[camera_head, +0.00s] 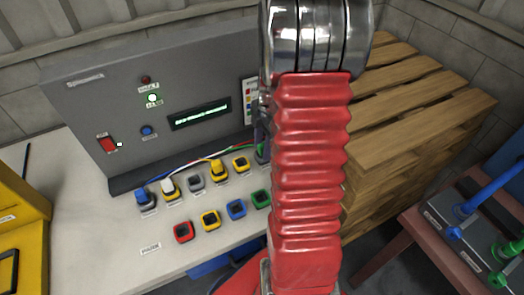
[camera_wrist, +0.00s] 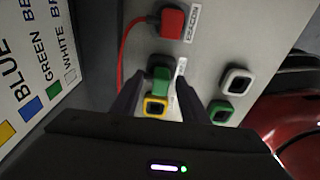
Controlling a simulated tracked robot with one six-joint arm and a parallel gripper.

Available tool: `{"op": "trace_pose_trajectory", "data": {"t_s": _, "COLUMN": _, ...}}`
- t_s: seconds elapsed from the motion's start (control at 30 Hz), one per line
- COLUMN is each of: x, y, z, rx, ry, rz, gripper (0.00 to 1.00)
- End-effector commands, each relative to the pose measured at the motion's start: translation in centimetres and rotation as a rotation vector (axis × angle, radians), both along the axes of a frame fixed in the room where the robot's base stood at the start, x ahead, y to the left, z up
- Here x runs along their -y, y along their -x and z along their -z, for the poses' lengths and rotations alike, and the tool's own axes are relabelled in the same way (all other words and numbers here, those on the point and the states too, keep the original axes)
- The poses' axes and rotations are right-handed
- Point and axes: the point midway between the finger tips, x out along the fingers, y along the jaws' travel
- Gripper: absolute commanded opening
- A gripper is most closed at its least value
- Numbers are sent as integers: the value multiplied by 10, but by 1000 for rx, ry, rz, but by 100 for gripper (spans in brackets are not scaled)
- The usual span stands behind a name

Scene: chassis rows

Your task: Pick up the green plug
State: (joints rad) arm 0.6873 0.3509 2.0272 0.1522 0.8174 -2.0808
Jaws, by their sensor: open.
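The green plug (camera_wrist: 160,76) sits on the grey panel in the wrist view, in the row between a red plug (camera_wrist: 172,20) and a yellow-rimmed socket (camera_wrist: 155,106). My gripper (camera_wrist: 158,84) is open, with one dark finger to the left of the green plug and the other to its right. I cannot tell whether either finger touches it. In the head view a sliver of the green plug (camera_head: 261,153) shows at the left edge of my red arm, which hides the rest.
A front row holds a red socket (camera_head: 183,232), yellow, blue and green ones; a white socket (camera_wrist: 237,80) shows in the wrist view. Blue (camera_head: 145,198), white and yellow plugs with wires stand left. A grey console (camera_head: 130,90) rises behind. Wooden pallets (camera_head: 400,110) are stacked right.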

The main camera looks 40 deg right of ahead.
Motion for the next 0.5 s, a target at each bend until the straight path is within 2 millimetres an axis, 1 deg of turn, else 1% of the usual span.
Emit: {"op": "trace_pose_trajectory", "data": {"t_s": 0.5, "x": 0, "y": 0, "z": 0, "rx": 1, "ry": 0, "rz": 1, "gripper": 41}}
